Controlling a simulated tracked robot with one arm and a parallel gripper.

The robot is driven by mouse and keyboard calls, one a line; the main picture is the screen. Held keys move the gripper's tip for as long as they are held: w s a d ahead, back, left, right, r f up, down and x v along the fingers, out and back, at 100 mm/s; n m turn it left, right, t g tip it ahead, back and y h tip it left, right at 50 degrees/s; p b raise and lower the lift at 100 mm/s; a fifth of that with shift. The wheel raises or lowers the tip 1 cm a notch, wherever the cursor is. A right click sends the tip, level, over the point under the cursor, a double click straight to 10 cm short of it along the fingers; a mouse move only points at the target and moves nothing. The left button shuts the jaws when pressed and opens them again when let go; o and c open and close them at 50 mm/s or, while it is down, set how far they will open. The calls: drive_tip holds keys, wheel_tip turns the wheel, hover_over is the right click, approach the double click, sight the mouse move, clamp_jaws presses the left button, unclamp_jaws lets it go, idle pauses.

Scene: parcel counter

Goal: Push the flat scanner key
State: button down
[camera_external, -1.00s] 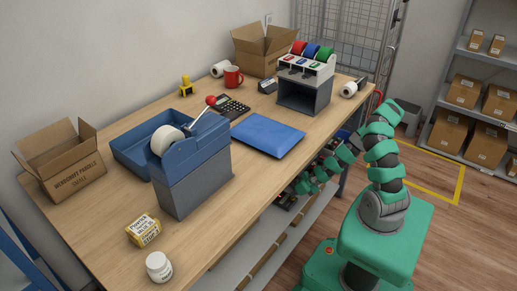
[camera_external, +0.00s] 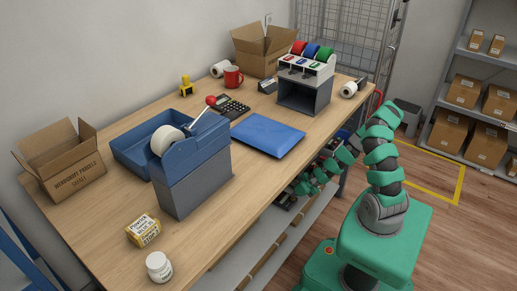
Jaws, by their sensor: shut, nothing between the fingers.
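A white panel (camera_external: 306,66) with red, blue and green rolls or discs on top and small coloured flat pieces on its front stands on a grey box-like stand at the far right of the table. I cannot tell which piece is the flat scanner key. My gripper (camera_external: 285,201) is small and dark in this view, low beside the table's front edge, well apart from the panel and the device. It is shut and empty.
A blue flat parcel (camera_external: 267,135) lies on the table near the front edge.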

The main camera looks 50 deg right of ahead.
sight(295, 198)
drive_tip(key=shift+r, duration=0.5)
idle(0.4)
drive_tip(key=shift+r+p, duration=0.45)
drive_tip(key=shift+r, duration=1.15)
wheel_tip(295, 198, up, 3)
drive_tip(key=p, duration=0.2)
drive_tip(key=shift+p, duration=0.35)
drive_tip(key=shift+f, duration=0.1)
